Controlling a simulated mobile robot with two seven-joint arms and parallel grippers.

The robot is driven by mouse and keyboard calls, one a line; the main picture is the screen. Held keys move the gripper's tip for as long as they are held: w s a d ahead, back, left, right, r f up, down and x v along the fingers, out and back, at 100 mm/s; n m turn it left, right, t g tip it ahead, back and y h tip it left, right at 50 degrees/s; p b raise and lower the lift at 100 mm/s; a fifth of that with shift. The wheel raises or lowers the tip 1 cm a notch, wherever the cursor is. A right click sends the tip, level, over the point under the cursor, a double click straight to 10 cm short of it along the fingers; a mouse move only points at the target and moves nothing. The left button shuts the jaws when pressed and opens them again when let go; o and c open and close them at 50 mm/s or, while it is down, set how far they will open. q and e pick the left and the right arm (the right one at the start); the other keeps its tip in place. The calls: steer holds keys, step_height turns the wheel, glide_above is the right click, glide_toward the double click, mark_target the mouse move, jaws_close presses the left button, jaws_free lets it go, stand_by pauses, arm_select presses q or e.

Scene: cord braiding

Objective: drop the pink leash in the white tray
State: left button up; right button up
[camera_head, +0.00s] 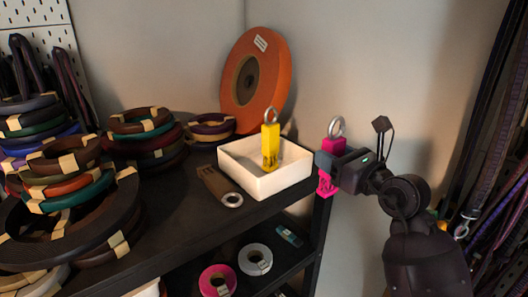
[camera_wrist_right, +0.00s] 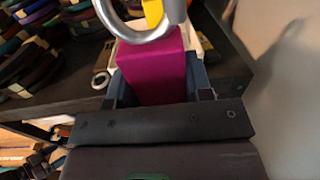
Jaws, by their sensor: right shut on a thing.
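The pink leash (camera_head: 328,185) is a pink block with a metal ring on top. My right gripper (camera_head: 330,160) is shut on it and holds it upright just right of the white tray, near its right wall. In the right wrist view the pink leash (camera_wrist_right: 152,70) fills the space between the fingers of my right gripper (camera_wrist_right: 155,85). The white tray (camera_head: 265,185) is a square open box on the dark shelf. A yellow piece with a metal ring (camera_head: 270,145) stands upright in it. The left gripper is not in view.
Stacked coils (camera_head: 60,190) crowd the shelf's left side. A large orange disc (camera_head: 260,75) leans on the wall behind the tray. A brown tag with a ring (camera_head: 217,188) lies left of the tray. Pink (camera_head: 217,280) and white (camera_head: 255,260) rolls lie on the lower shelf.

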steer(key=w+a+r, duration=0.4)
steer(key=w+r, duration=0.5)
steer(key=r, duration=0.2)
step_height(320, 180, up, 8)
steer(key=f, duration=0.1)
glide_above(278, 135)
steer(key=v, duration=0.4)
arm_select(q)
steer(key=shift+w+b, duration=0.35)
arm_select(e)
step_height(278, 135, down, 19)
steer(key=shift+n+y, duration=0.3)
steer(key=shift+y, duration=0.1)
steer(key=shift+f, duration=0.2)
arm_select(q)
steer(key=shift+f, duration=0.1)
arm_select(e)
steer(key=shift+f, duration=0.5)
steer(key=o, duration=1)
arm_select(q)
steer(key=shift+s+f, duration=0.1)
